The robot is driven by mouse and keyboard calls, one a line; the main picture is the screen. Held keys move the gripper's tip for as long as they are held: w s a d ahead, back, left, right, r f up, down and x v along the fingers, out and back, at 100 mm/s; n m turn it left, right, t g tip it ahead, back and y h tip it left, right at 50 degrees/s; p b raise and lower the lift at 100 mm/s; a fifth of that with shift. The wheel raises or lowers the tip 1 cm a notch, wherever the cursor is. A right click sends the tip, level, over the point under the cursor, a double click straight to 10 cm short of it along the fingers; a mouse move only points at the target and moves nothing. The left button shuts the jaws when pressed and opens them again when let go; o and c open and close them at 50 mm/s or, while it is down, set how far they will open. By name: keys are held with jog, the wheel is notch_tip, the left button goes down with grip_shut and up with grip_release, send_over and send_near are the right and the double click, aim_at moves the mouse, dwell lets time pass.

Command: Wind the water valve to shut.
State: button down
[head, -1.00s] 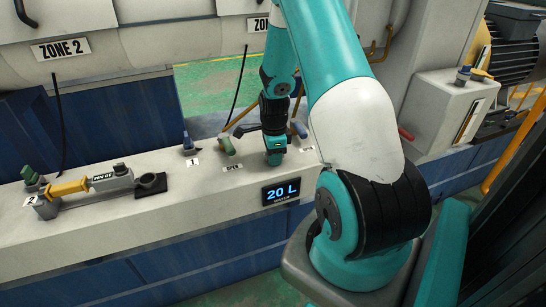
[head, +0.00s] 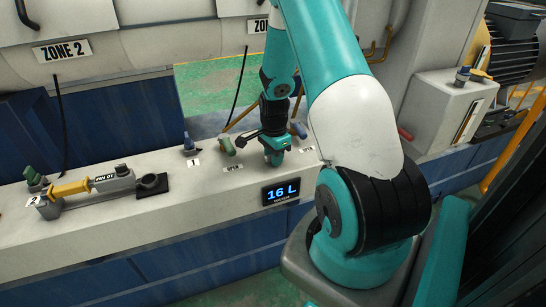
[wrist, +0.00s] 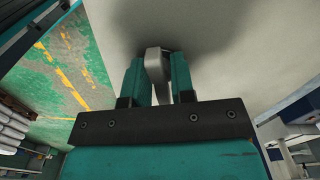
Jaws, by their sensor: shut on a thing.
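My gripper (head: 274,159) points down at the top of the white bench, just above the display (head: 281,191), which reads 16 L in blue. In the wrist view my gripper (wrist: 157,65) has its two teal fingers shut on a pale grey handle (wrist: 154,63). The handle appears to be the water valve's. In the head view my gripper hides it, so its turn angle cannot be told there.
A yellow-handled fitting (head: 70,189) lies farther left on the bench.

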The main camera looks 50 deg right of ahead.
jog(key=n, duration=0.2)
jog(key=n+p, duration=0.1)
jog(key=n, duration=0.1)
jog(key=shift+w+d+r+n, duration=0.1)
jog(key=shift+d+n, duration=0.05)
jog(key=shift+n, duration=0.25)
jog(key=shift+r+n, duration=0.1)
jog(key=shift+n, duration=0.8)
jog(key=n, duration=0.3)
jog(key=shift+p, duration=0.4)
jog(key=n+p, duration=0.1)
jog(key=n, duration=0.3)
jog(key=shift+n, duration=0.3)
jog(key=c, duration=1.2)
grip_release()
jog(key=shift+o, duration=0.6)
